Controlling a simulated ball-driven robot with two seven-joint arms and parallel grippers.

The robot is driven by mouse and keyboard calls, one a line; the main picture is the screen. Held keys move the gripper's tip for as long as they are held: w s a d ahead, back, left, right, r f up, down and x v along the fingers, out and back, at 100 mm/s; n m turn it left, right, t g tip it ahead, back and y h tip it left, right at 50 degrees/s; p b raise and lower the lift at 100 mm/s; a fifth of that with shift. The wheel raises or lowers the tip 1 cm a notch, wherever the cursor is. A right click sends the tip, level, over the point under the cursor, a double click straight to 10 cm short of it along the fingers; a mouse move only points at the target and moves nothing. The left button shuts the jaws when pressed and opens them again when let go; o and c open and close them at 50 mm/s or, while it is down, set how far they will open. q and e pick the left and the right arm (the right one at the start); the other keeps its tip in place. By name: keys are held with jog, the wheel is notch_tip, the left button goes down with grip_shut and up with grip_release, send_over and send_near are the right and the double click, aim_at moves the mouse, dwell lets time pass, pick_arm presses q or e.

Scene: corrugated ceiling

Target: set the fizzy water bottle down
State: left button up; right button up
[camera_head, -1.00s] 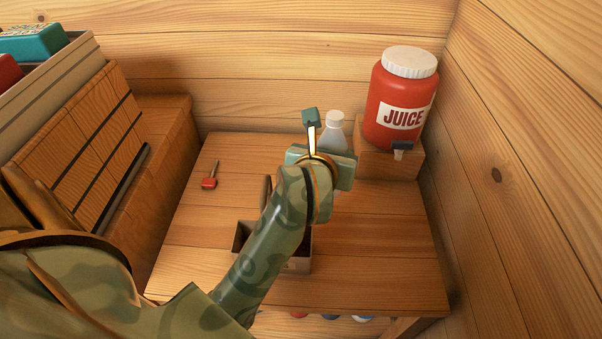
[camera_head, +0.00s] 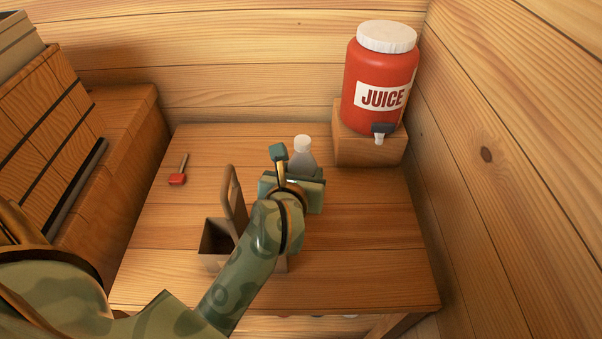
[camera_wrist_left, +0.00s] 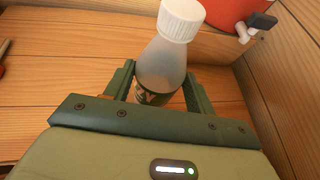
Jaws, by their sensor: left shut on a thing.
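The fizzy water bottle (camera_head: 303,153) is clear with a white cap and stands upright in the head view, partly hidden behind my left gripper (camera_head: 300,180). In the left wrist view the bottle (camera_wrist_left: 162,65) is between the two green fingers of my left gripper (camera_wrist_left: 160,88), which is shut on it. A dark label shows low on the bottle. The bottle's base is hidden, so I cannot tell whether it touches the wooden table (camera_head: 370,235). My right gripper is not in view.
A red juice dispenser (camera_head: 378,80) stands on a wooden block (camera_head: 365,148) at the back right. An open box with a raised handle (camera_head: 215,240) is left of my forearm. A red-handled tool (camera_head: 178,178) lies at the left. The table's right side is clear.

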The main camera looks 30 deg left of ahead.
pick_arm(q)
jog(key=o, duration=1)
jog(key=shift+f, duration=0.1)
jog(key=o, duration=0.4)
